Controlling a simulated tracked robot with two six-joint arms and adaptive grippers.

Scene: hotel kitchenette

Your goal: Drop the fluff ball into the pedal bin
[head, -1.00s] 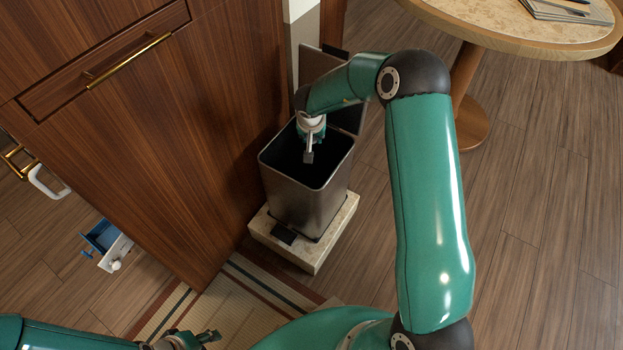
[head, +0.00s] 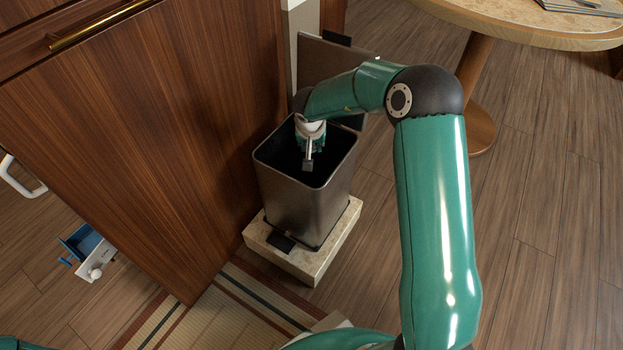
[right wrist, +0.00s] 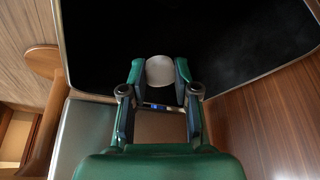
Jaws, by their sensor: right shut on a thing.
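The pedal bin (head: 300,205) is a dark metal box with its lid (head: 325,65) raised at the back and its top open. My right gripper (head: 308,160) points down over the bin's dark opening. In the right wrist view, my right gripper (right wrist: 160,85) is shut on the pale grey fluff ball (right wrist: 160,70), held between the fingertips with the black opening behind it. In the head view I cannot make out the ball apart from the fingers. My left gripper is out of view.
The bin stands on a pale stone block (head: 318,262), beside a tall wooden cabinet (head: 180,140). A round table (head: 540,40) stands at the back right.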

